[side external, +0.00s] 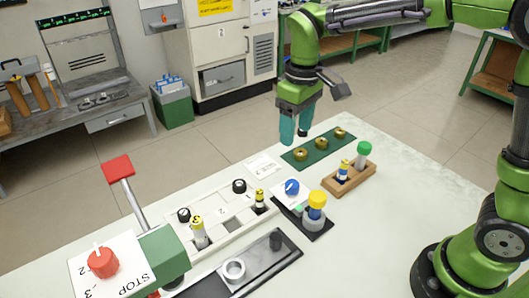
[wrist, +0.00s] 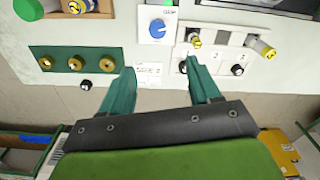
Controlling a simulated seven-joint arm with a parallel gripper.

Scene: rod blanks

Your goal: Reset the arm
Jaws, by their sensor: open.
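My gripper (side external: 296,137) is open and empty, with two teal fingers pointing down above the far side of the table, near the green plate. In the wrist view my gripper (wrist: 160,68) has its fingers spread apart, with a white printed card (wrist: 149,74) on the table beyond the gap. The rod blanks show yellow and black. One rod (side external: 199,233) stands in the white tray (side external: 222,227), and a shorter rod (side external: 260,199) is at its right part. Another yellow-banded rod (side external: 343,170) stands in a wooden block (side external: 335,185) beside a green-capped rod (side external: 364,154).
The green plate (side external: 286,158) carries brass rings. A red-topped lever (side external: 118,168) rises at the left, near a red dial (side external: 103,262). A grey tray (side external: 257,262) lies in front.

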